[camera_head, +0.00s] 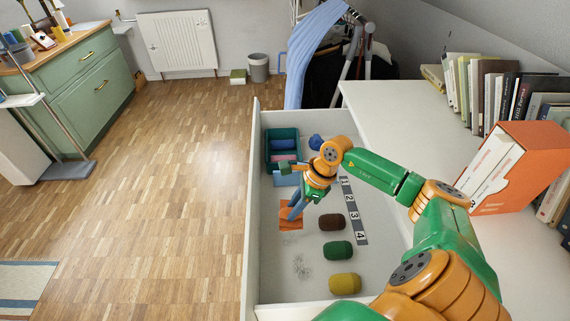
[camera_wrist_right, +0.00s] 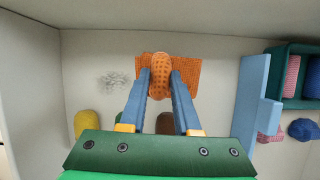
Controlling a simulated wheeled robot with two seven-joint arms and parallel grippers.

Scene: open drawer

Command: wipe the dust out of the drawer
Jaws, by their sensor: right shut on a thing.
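An orange wiping pad (camera_head: 286,222) lies flat on the floor of the open white drawer (camera_head: 251,230). The pad (camera_wrist_right: 188,72) has an orange textured knob, seen in the right wrist view. My right gripper (camera_head: 295,208) reaches down into the drawer, and its blue fingers (camera_wrist_right: 160,85) are shut on the knob from both sides. A grey patch of dust (camera_head: 302,266) lies toward the drawer's near end; in the wrist view this dust (camera_wrist_right: 115,81) is left of the pad. Faint grey marks show just below the pad in the head view. My left gripper is not in view.
Brown (camera_head: 331,221), green (camera_head: 338,249) and yellow (camera_head: 345,284) rounded things stand beside a number strip (camera_head: 353,207). A teal box (camera_head: 269,139), a light-blue piece (camera_head: 284,181) and a blue item (camera_head: 316,142) are at the far end. Drawer walls enclose the space.

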